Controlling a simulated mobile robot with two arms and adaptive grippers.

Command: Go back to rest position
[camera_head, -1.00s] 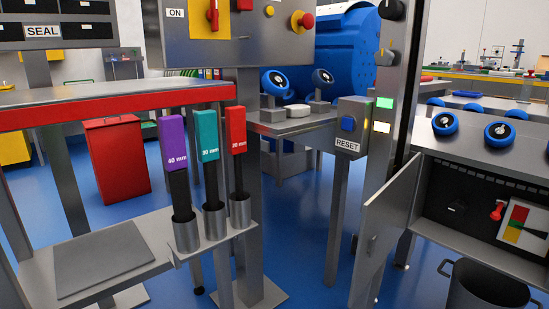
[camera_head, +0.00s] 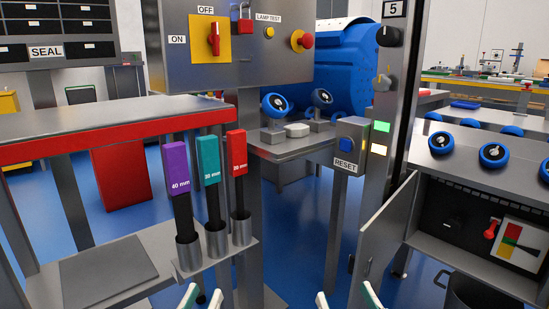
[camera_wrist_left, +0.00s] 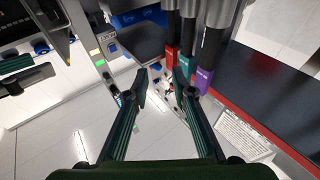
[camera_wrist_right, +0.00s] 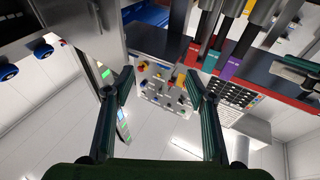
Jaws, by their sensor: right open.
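My left gripper (camera_head: 202,298) shows only as fingertips at the bottom of the head view. In the left wrist view (camera_wrist_left: 164,82) its fingers are apart with nothing held between them. My right gripper (camera_head: 346,299) is at the bottom edge, to the right of the left one. In the right wrist view (camera_wrist_right: 160,82) its fingers are wide apart and empty. Both arms are mostly out of the head view.
Purple (camera_head: 175,170), teal (camera_head: 208,160) and red (camera_head: 236,153) handled tools stand in metal cups on a shelf (camera_head: 105,272). The RESET post (camera_head: 348,145) and an open cabinet door (camera_head: 386,232) stand to the right. A red-edged table (camera_head: 100,120) is at left.

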